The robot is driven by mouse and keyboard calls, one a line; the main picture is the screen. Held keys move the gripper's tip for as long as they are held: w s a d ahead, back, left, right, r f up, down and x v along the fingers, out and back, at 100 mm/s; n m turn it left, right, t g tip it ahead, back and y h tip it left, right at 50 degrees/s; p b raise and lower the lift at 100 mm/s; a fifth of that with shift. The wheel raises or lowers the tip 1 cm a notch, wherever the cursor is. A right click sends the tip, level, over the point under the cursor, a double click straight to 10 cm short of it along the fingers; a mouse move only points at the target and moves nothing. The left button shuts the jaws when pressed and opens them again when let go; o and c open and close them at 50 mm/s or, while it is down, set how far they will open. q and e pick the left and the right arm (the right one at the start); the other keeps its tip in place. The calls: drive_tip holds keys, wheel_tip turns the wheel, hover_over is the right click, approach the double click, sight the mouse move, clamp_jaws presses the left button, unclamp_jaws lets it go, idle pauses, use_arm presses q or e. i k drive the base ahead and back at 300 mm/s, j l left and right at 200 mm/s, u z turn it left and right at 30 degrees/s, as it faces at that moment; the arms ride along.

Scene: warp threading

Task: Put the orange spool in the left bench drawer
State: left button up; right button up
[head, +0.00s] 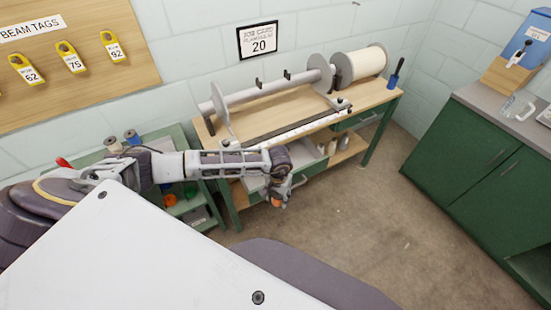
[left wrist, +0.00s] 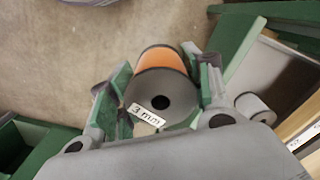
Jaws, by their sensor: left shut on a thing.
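My left gripper (head: 277,198) is beside the front of the wooden-topped bench, partly hidden by its own arm in the head view. In the left wrist view the gripper (left wrist: 162,100) is shut on the orange spool (left wrist: 158,60), its green-padded fingers on both sides. The spool has grey ends and a "3 mm" tag. In the head view only a little of its orange (head: 276,202) shows. The left bench drawer (head: 303,155) appears pulled out under the bench top, its pale inside partly hidden behind my arm. My right gripper is out of view.
The bench top (head: 290,105) carries a beam with round flanges and a cream thread roll (head: 360,64). A green shelf unit (head: 205,213) with several spools stands left of the bench. The floor (head: 350,220) in front is clear.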

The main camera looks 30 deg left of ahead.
sight(298, 155)
drive_tip(key=i+l+u, duration=0.1)
drive_tip(key=i+l, duration=0.2)
drive_tip(key=l, duration=0.25)
drive_tip(key=i+l+u, duration=0.15)
drive_tip(key=l, duration=0.15)
drive_tip(key=i, duration=0.5)
